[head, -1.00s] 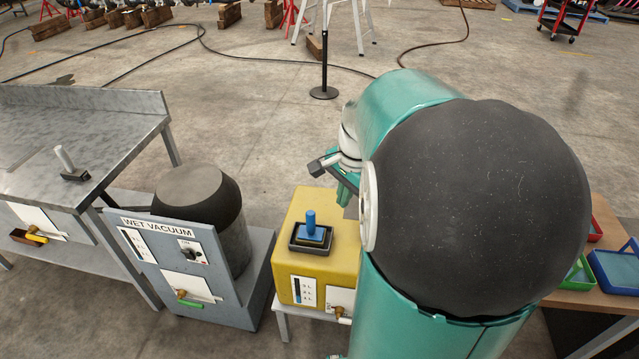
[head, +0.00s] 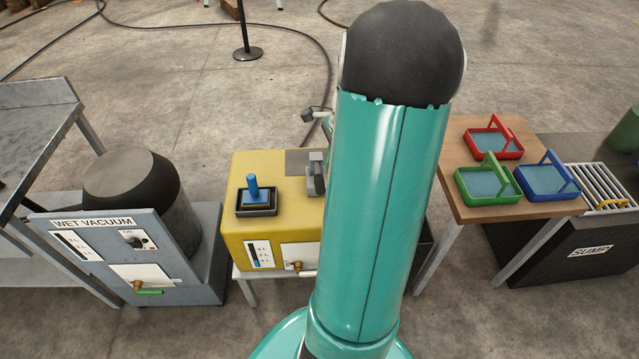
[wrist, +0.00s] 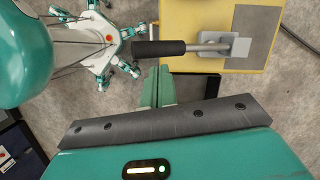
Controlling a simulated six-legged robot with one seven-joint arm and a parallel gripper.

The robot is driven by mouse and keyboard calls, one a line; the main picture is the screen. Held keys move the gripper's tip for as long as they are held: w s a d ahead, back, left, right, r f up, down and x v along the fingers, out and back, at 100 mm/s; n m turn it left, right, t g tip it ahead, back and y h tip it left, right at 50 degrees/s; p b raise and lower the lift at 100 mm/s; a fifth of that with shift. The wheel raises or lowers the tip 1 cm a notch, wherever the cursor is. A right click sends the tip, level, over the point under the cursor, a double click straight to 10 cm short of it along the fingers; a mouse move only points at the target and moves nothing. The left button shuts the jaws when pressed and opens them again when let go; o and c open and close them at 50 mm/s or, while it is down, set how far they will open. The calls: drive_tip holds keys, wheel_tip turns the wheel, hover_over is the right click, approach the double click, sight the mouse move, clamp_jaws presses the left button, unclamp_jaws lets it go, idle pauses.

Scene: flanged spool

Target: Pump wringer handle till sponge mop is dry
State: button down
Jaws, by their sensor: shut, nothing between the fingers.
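The yellow wringer box (head: 238,217) stands left of my arm in the head view. A blue sponge mop (head: 254,194) with an upright blue handle sits in a black tray on its top. A grey bracket (head: 315,172) stands right of the mop, partly hidden by my arm. In the wrist view, the wringer handle (wrist: 158,48) has a black grip and a metal rod leading to the bracket (wrist: 240,47). My gripper (wrist: 157,72) is shut and empty, its green fingertips just below the grip in the picture. I cannot tell whether they touch. The head view hides the fingers.
A grey wet vacuum (head: 100,245) stands left of the wringer, beside a metal bench (head: 30,140). On the right, a wooden table (head: 455,195) holds red, green and blue trays. A black sump (head: 560,250) with a grate is beyond it. A post (head: 245,40) stands behind.

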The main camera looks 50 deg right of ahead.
sight(322, 181)
drive_tip(key=shift+x, duration=2.9)
drive_tip(key=shift+a, duration=0.1)
drive_tip(key=shift+s+d+x, duration=0.1)
drive_tip(key=shift+d+x, duration=0.05)
drive_tip(key=shift+x, duration=0.55)
drive_tip(key=shift+s+d+x, duration=0.1)
drive_tip(key=shift+x, duration=0.6)
drive_tip(key=shift+s+d+x, duration=0.1)
drive_tip(key=shift+d+x, duration=0.05)
drive_tip(key=shift+x, duration=0.55)
drive_tip(key=shift+f, duration=0.15)
drive_tip(key=d, duration=0.1)
drive_tip(key=s+d+r, duration=0.1)
drive_tip(key=shift+s+d, duration=0.25)
drive_tip(key=shift+s, duration=0.1)
